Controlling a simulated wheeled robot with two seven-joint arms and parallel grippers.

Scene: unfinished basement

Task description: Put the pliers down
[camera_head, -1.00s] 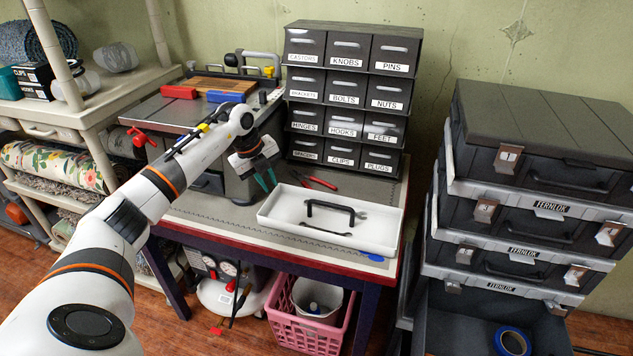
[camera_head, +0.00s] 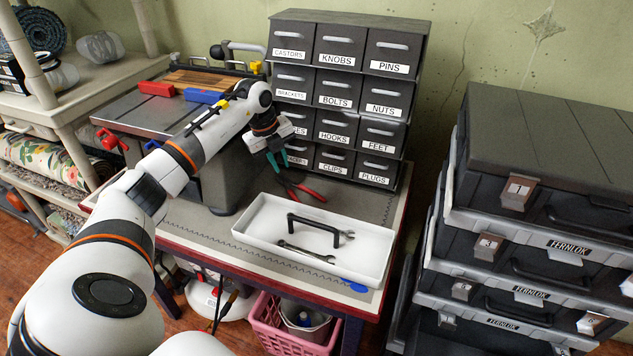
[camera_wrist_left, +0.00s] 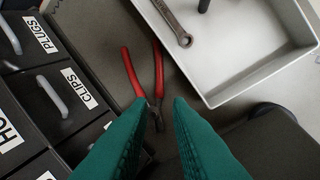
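The red-handled pliers (camera_head: 312,192) lie on the workbench top (camera_head: 212,236), between the white tray and the drawer cabinet. In the left wrist view the pliers (camera_wrist_left: 158,80) have their handles pointing away and their dark pivot near the gap between my fingertips. My left gripper (camera_head: 276,166), with teal fingers, is open near the head end of the pliers. Its fingers (camera_wrist_left: 160,104) are apart and partly cover the jaws in the wrist view. I see no finger clamped on the pliers. My right gripper is not in view.
The white tray (camera_head: 254,241) holds wrenches (camera_head: 306,252) beside its black handle. The labelled drawer cabinet (camera_head: 347,90) stands close behind the pliers. A grey machine (camera_head: 229,182) stands left of my gripper. Stacked black cases (camera_head: 560,130) stand right of the bench.

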